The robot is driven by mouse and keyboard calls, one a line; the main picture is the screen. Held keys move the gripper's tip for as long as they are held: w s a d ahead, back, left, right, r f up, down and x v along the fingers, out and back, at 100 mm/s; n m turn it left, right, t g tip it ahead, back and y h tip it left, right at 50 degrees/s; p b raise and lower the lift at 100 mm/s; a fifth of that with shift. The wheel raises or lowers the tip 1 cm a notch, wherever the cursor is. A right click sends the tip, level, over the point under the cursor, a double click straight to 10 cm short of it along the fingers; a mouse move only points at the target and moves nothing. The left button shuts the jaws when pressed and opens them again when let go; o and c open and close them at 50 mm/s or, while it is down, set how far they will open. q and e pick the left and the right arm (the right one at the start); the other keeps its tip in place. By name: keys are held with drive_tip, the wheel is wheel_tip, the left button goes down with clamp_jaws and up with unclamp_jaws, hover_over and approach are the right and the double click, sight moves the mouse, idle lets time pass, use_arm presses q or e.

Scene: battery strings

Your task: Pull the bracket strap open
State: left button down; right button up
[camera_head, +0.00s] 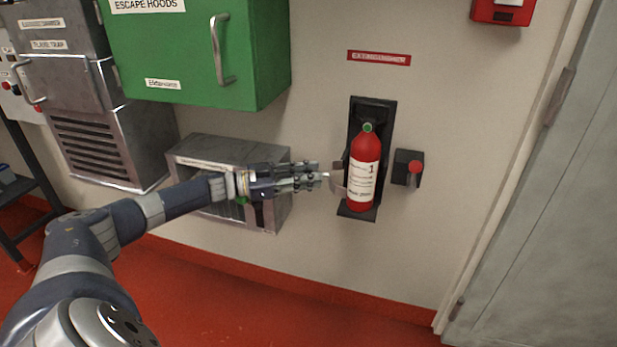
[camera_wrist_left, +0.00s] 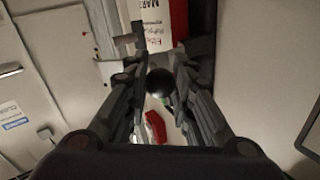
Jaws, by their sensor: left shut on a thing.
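A red fire extinguisher (camera_head: 364,170) with a white label stands upright in a black wall bracket (camera_head: 378,112). The bracket strap (camera_head: 338,181), a short grey-brown band, sticks out at the extinguisher's left side; no band shows across its front. My left gripper (camera_head: 322,176) reaches in from the left to the strap. In the left wrist view its fingers close around a dark round knob (camera_wrist_left: 160,82), with the extinguisher (camera_wrist_left: 179,20) just beyond. The fingers partly hide where the knob meets the strap. My right gripper is not in view.
A black wall box with a red knob (camera_head: 415,167) sits right of the bracket. A green cabinet (camera_head: 190,50) hangs at upper left, with an open-fronted grey metal box (camera_head: 276,205) below it near my left forearm. A grey door (camera_head: 540,200) is at right.

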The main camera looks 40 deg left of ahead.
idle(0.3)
use_arm(q)
drive_tip(key=c, duration=1.3)
unclamp_jaws()
drive_tip(key=shift+c, duration=0.2)
wheel_tip(320, 180, up, 10)
drive_tip(key=shift+r, duration=0.1)
